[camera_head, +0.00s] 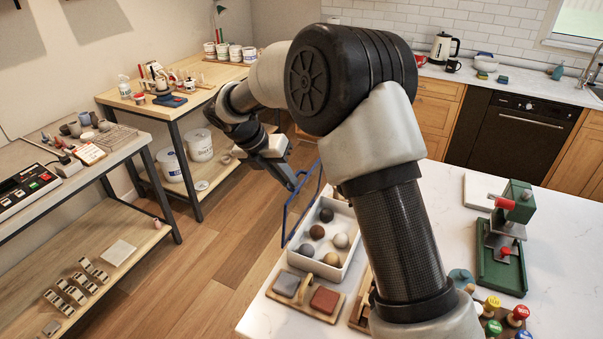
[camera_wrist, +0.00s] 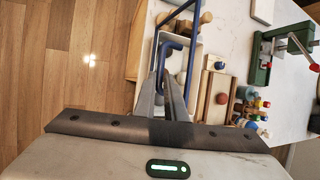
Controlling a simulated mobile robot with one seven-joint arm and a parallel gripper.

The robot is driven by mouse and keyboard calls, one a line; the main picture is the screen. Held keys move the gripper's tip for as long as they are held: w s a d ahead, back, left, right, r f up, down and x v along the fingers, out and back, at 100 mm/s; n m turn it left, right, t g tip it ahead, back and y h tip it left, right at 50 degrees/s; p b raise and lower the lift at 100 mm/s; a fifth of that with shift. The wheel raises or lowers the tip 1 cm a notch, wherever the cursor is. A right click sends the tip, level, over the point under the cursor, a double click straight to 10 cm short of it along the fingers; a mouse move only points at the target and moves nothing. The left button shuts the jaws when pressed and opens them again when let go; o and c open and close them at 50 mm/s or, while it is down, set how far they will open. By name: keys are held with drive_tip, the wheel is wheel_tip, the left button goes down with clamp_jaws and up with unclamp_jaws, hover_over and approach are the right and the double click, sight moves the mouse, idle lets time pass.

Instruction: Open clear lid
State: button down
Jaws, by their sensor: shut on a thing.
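A white box (camera_head: 338,268) with several balls in it stands near the left edge of the white worktop. Its clear lid has a blue frame (camera_head: 285,222) and stands raised along the box's left side, steeply tilted, with the balls uncovered. My gripper (camera_head: 298,183) is at the raised lid's outer side. In the wrist view my gripper (camera_wrist: 168,78) is shut on the lid's blue handle (camera_wrist: 174,44), a loop between the fingers. The blue frame (camera_wrist: 192,52) runs just beyond it. My arm covers part of the worktop right of the box.
A wooden holder (camera_head: 288,299) with grey and red blocks lies in front of the box. A green press (camera_head: 505,265) and several coloured-top stamps (camera_head: 491,303) stand at right. Left of the worktop is open floor, then a wooden-topped bench (camera_head: 187,101).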

drive_tip(key=shift+a+f+n+g+h, duration=0.3)
drive_tip(key=shift+a+f+g+h, duration=0.35)
drive_tip(key=shift+a+f, duration=0.55)
drive_tip(key=shift+a+r, duration=0.1)
drive_tip(key=c, duration=1.8)
unclamp_jaws()
drive_tip(key=shift+c, duration=0.2)
drive_tip(key=shift+r, duration=0.1)
drive_tip(key=v, duration=1.7)
drive_tip(key=shift+w+r, duration=0.2)
drive_tip(key=shift+r, duration=0.2)
